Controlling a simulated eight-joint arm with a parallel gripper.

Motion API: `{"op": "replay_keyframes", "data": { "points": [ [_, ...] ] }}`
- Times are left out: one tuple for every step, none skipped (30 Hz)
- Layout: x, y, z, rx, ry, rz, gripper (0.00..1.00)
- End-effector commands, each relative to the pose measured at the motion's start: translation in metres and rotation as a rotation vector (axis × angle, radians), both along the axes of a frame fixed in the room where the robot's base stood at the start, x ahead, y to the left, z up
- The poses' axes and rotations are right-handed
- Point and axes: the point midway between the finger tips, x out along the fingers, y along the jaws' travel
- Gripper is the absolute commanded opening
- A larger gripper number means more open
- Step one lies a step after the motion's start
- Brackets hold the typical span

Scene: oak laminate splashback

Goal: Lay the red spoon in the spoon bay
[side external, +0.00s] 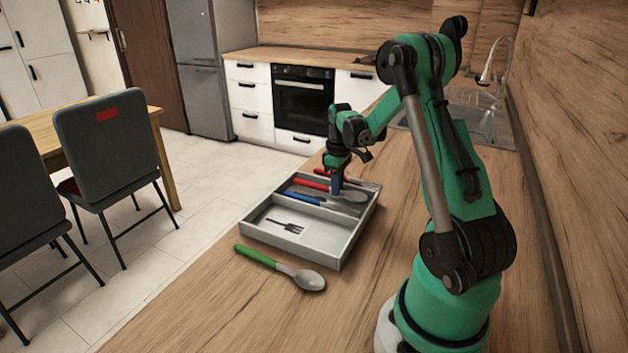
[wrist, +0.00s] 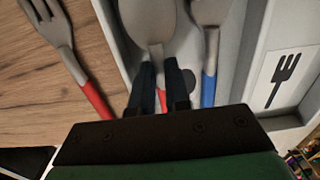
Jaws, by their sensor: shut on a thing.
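The red spoon (side external: 312,184) is gripped by its handle, inside or just over the far bay of the grey tray (side external: 352,240). Its grey bowl (wrist: 146,18) shows in the wrist view. My gripper (side external: 337,190) is shut on the spoon, with its two dark fingers (wrist: 160,85) on either side of the handle. A dark oval mark (wrist: 190,77) on that bay's floor is partly covered. I cannot tell whether the spoon touches the floor.
The near bay has a fork picture (side external: 285,226) and is empty. A red-handled fork (wrist: 62,45) lies on the counter just beyond the tray. A green-handled spoon (side external: 280,268) lies on the counter before the tray. The tray's walls and divider stand close around my gripper.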

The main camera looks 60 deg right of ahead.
Motion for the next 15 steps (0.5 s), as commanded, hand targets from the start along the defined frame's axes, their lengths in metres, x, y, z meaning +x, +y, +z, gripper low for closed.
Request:
{"op": "replay_keyframes", "data": {
  "points": [
    [0.0001,-0.0001,-0.0008,0.0,0.0,0.0,0.0],
    [0.0001,-0.0001,-0.0013,0.0,0.0,0.0,0.0],
    [0.0001,-0.0001,-0.0019,0.0,0.0,0.0,0.0],
    [0.0001,-0.0001,-0.0024,0.0,0.0,0.0,0.0],
    [0.0001,-0.0001,-0.0028,0.0,0.0,0.0,0.0],
    [0.0001,-0.0002,-0.0035,0.0,0.0,0.0,0.0],
    [0.0002,-0.0002,-0.0039,0.0,0.0,0.0,0.0],
    [0.0002,-0.0002,-0.0044,0.0,0.0,0.0,0.0],
    [0.0001,-0.0002,-0.005,0.0,0.0,0.0,0.0],
    [0.0001,-0.0001,-0.0055,0.0,0.0,0.0,0.0],
    [0.0,-0.0002,-0.0059,0.0,0.0,0.0,0.0],
    [0.0,-0.0001,-0.0065,0.0,0.0,0.0,0.0],
    [0.0001,0.0,-0.0069,0.0,0.0,0.0,0.0],
    [0.0001,-0.0001,-0.0073,0.0,0.0,0.0,0.0],
    [0.0001,-0.0001,-0.0079,0.0,0.0,0.0,0.0]
  ]
}}
